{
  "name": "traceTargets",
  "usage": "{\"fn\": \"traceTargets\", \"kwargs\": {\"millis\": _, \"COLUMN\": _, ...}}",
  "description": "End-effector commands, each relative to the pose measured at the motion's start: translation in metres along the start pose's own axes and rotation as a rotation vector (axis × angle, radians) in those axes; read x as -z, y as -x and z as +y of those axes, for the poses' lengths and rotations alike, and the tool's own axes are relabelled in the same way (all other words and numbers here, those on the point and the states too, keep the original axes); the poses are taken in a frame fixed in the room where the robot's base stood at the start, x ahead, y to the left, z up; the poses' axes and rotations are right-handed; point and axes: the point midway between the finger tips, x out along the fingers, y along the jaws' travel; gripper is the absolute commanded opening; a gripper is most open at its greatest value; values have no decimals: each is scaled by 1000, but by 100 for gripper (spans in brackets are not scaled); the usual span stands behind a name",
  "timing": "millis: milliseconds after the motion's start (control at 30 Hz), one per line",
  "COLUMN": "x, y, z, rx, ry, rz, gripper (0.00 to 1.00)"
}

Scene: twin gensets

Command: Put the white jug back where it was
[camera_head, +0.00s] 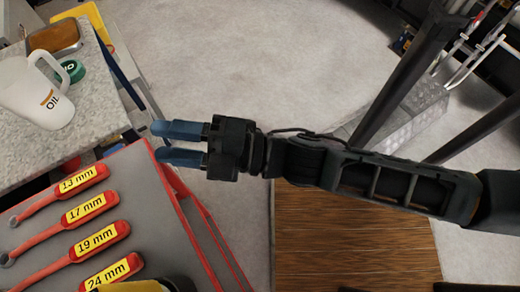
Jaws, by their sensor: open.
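The white jug (35,92) has an "OIL" label and a handle at its upper right. It stands on a light grey speckled top (95,112) at the left. My gripper (160,143) has two blue fingers that point left, spread apart with nothing between them. It is to the right of the jug, clear of it, near the corner between the grey top and the red tool tray.
A red-edged tray (148,215) at the lower left holds several wrenches with yellow size labels. A green round cap (70,72) and a brown object (54,37) are near the jug. A wooden surface (345,245) lies below my arm. Pale floor (270,65) is open at the top middle.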

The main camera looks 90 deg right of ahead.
Motion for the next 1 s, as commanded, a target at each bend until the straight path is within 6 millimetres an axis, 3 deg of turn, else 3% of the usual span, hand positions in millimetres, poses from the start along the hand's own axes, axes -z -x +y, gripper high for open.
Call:
{"fn": "traceTargets", "kwargs": {"millis": 33, "x": 5, "y": 17, "z": -1, "rx": 32, "ry": -124, "rz": -16, "gripper": 45}}
{"fn": "traceTargets", "kwargs": {"millis": 300, "x": 12, "y": 89, "z": 3, "rx": 188, "ry": -765, "rz": -171, "gripper": 45}}
{"fn": "traceTargets", "kwargs": {"millis": 500, "x": 11, "y": 124, "z": 5, "rx": 278, "ry": -1083, "rz": -297, "gripper": 45}}
{"fn": "traceTargets", "kwargs": {"millis": 700, "x": 11, "y": 136, "z": 6, "rx": 307, "ry": -1193, "rz": -350, "gripper": 45}}
{"fn": "traceTargets", "kwargs": {"millis": 1000, "x": 11, "y": 135, "z": 7, "rx": 306, "ry": -1195, "rz": -350, "gripper": 45}}
